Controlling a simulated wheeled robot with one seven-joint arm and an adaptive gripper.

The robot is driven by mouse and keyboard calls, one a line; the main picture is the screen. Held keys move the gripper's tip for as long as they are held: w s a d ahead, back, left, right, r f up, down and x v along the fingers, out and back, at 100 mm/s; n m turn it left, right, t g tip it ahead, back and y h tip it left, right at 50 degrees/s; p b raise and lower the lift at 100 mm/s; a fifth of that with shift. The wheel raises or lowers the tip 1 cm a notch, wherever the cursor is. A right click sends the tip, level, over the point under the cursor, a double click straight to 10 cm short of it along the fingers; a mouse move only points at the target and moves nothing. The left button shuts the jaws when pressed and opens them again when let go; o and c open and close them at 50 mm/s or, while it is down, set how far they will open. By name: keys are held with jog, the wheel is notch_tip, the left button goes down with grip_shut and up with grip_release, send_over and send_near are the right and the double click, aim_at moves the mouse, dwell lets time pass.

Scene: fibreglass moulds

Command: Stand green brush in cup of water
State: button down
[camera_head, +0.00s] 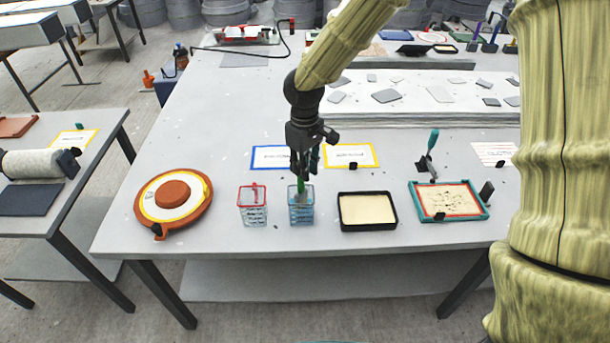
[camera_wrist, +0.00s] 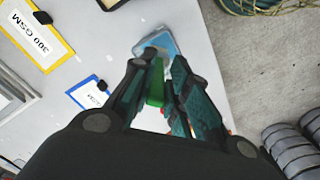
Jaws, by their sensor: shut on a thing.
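The green brush (camera_head: 301,185) is in my gripper (camera_head: 304,165), which is shut on it. The brush hangs upright, and its lower end is inside or directly in front of the blue-rimmed clear cup (camera_head: 301,213); I cannot tell how deep it reaches. In the wrist view the green handle (camera_wrist: 155,82) lies between the two fingers (camera_wrist: 160,95), with the blue-rimmed cup (camera_wrist: 165,44) beyond them. A red-rimmed clear cup (camera_head: 252,215) stands just to the left, with something red in its top.
A black tray of cream material (camera_head: 367,209) stands right of the cups. A teal-framed tray (camera_head: 448,201) is farther right, and a round orange mould (camera_head: 173,203) is at left. Blue-edged (camera_head: 268,157) and yellow-edged (camera_head: 351,155) cards lie behind. The table's front edge is close.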

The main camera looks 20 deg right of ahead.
jog(key=shift+f+p, duration=0.45)
jog(key=shift+f, duration=1.5)
jog(key=shift+s+f, duration=0.1)
jog(key=shift+f, duration=0.05)
jog(key=c, duration=1.4)
grip_release()
notch_tip(320, 180, up, 12)
jog(key=b, duration=0.2)
jog(key=shift+a+r+b, duration=0.1)
jog(key=shift+r+b, duration=0.1)
jog(key=shift+b, duration=0.1)
